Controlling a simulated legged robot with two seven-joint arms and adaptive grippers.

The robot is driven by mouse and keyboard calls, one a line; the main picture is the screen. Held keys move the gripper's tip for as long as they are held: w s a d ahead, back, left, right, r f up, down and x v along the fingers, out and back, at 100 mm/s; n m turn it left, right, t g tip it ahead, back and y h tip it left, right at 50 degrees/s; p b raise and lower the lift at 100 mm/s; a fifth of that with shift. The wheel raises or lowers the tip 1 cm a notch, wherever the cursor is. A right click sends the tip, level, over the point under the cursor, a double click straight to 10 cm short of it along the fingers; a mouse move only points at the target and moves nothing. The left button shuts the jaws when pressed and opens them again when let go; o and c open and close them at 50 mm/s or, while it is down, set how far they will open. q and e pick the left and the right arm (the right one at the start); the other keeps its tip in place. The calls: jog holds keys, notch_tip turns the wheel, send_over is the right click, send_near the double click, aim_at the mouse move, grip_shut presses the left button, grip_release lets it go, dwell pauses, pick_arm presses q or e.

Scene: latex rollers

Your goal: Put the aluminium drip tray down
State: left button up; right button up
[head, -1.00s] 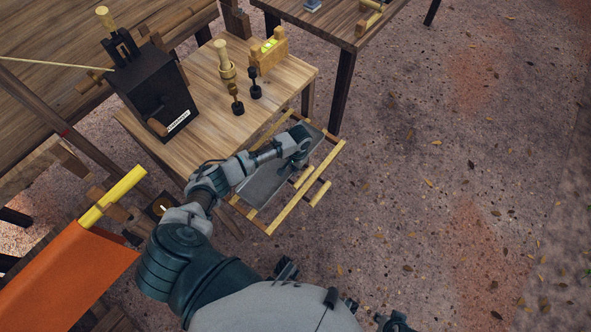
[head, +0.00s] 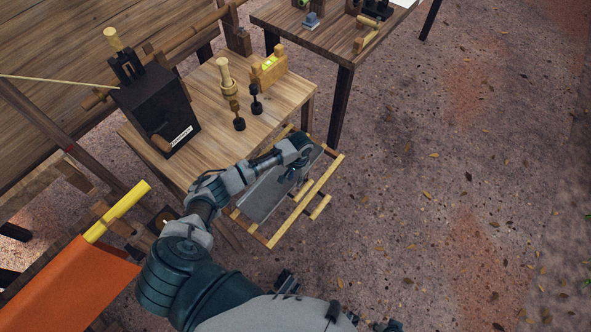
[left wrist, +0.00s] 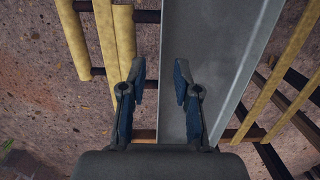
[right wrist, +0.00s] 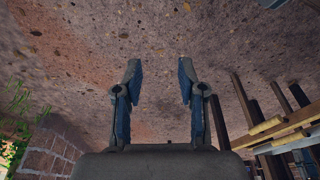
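The aluminium drip tray (head: 267,197) is a long, shallow grey tray lying over a low rack of yellow rails (head: 298,213) beside the small wooden table. In the left wrist view the tray (left wrist: 225,40) runs away from me between the rails. My left gripper (head: 300,172) is over the tray's right part. In the left wrist view its fingers (left wrist: 160,80) are apart with nothing between them gripped; the tray's left edge passes beneath. Whether the fingers touch the tray cannot be told. My right gripper (right wrist: 160,75) is open and empty, facing bare ground.
Another table (head: 330,40) stands behind. The ground at right is clear.

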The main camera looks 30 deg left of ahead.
pick_arm(q)
notch_tip(320, 180, up, 8)
jog(key=p, duration=0.1)
jog(key=shift+w+f+p, duration=0.2)
jog(key=shift+w+p, duration=0.1)
jog(key=shift+w, duration=0.05)
pick_arm(e)
jog(key=s+x, duration=0.1)
jog(key=x, duration=0.5)
pick_arm(q)
jog(key=shift+d, duration=0.1)
